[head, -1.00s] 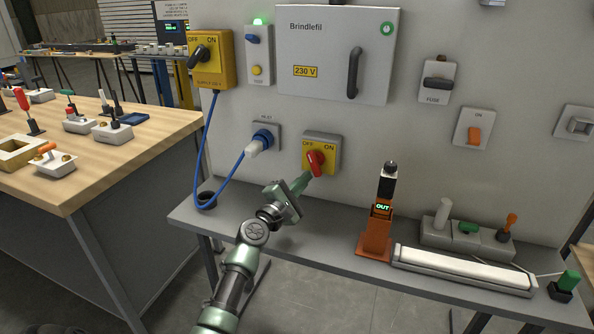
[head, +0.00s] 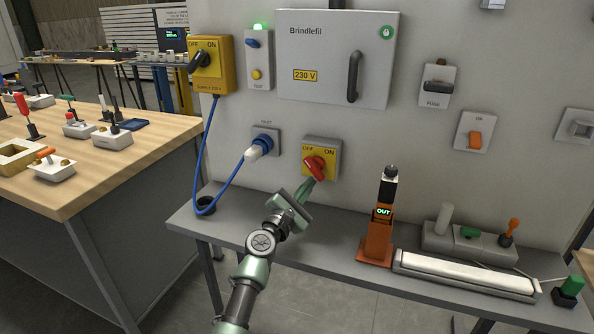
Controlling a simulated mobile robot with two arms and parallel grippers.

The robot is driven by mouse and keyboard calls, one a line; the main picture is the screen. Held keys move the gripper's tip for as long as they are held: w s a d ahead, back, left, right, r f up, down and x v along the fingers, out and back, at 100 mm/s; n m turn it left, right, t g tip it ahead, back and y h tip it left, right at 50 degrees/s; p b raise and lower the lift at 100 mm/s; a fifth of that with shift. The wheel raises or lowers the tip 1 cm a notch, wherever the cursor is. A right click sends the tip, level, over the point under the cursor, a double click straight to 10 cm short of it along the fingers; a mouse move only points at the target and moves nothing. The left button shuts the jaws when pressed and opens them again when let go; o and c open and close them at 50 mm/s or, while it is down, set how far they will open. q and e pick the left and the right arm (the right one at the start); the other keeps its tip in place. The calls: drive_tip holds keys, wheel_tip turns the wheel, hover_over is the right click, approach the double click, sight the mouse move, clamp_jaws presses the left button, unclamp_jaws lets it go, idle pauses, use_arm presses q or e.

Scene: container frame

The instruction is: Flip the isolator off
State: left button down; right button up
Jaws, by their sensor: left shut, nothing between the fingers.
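The rotary isolator (head: 332,146) is a yellow-faced box low on the panel, marked OFF at left and ON at right. Its red handle (head: 315,167) lies aslant across the lower left of the face; I cannot tell for sure which mark it points to. My left gripper (head: 306,187) is shut, its green fingers just below the handle; whether the tips touch it is unclear. A second yellow switch (head: 226,76), marked OFF, ON and SUPPLY, is at the upper left, with a black handle slanting up toward ON. My right gripper is out of view.
A blue cable (head: 234,182) runs from the supply switch down to the inlet plug (head: 260,147), left of my gripper. An orange stand (head: 376,240) reading OUT stands on the shelf at right. The grey cabinet (head: 335,60) is above.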

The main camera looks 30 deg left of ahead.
use_arm(q)
drive_tip(key=shift+d+r, duration=0.1)
drive_tip(key=s+f, duration=0.1)
drive_tip(key=s, duration=0.6)
drive_tip(key=shift+s+d+f, duration=0.2)
drive_tip(key=shift+s+f, duration=0.1)
drive_tip(key=shift+s, duration=0.05)
